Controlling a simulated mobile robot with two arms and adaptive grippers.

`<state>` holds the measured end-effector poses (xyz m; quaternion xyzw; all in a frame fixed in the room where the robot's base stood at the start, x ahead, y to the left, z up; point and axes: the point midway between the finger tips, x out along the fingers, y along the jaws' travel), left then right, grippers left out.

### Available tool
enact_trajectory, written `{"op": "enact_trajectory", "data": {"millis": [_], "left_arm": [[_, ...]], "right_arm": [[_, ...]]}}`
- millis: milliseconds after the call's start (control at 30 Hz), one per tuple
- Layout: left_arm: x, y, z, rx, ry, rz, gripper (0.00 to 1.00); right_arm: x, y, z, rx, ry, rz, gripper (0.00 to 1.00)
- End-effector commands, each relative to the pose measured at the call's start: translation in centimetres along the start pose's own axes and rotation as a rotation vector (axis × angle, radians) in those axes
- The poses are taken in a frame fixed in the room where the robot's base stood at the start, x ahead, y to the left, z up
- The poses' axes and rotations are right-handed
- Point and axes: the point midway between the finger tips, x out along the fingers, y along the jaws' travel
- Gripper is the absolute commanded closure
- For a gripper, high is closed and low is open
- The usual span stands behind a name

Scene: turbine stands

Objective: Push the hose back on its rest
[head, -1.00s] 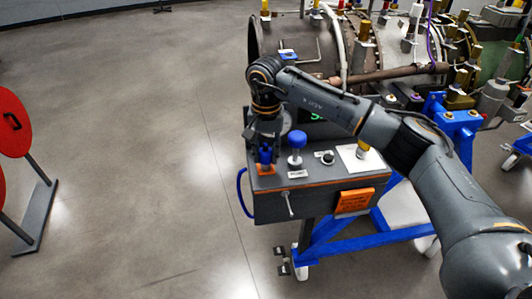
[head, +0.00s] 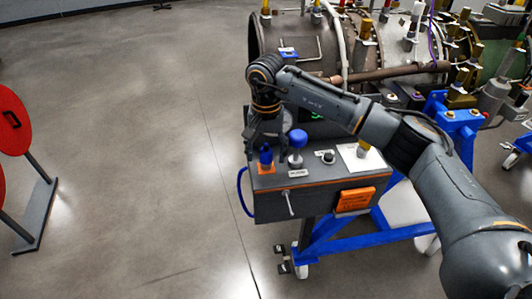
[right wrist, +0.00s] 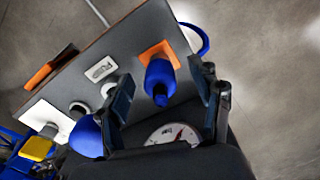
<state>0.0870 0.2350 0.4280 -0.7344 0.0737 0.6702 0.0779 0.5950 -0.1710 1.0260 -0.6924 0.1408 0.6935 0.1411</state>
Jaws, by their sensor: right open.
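The blue hose end (head: 265,157) stands on an orange square rest (head: 266,170) at the left end of the grey control box. A blue hose loop (head: 242,190) hangs at the box's left side. The hose end also shows in the right wrist view (right wrist: 160,80), on its orange plate (right wrist: 158,51). My right gripper (head: 264,136) is open just above and behind the hose end. In the right wrist view its two fingers appear on either side of the hose end, with gaps. Whether the hose end is fully seated I cannot tell. My left gripper is not in view.
On the grey box (head: 325,202) are a blue knob (head: 297,139), a small black knob (head: 328,157), a white plate with a yellow-topped button (head: 362,150) and a gauge (right wrist: 172,135). The turbine (head: 385,55) stands behind. Red discs (head: 14,120) stand left. Floor between is clear.

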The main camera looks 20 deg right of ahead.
Motion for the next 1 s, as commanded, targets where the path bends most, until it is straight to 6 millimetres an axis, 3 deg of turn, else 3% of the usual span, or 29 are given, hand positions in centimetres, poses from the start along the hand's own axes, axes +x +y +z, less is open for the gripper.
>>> {"op": "enact_trajectory", "data": {"millis": [700, 1000], "left_arm": [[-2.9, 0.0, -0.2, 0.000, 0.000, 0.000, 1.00], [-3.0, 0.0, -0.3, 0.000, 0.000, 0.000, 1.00]], "right_arm": [[-6.0, 0.0, 0.0, 0.000, 0.002, -0.001, 0.35], [-6.5, 0.0, 0.0, 0.000, 0.000, 0.000, 0.35]]}}
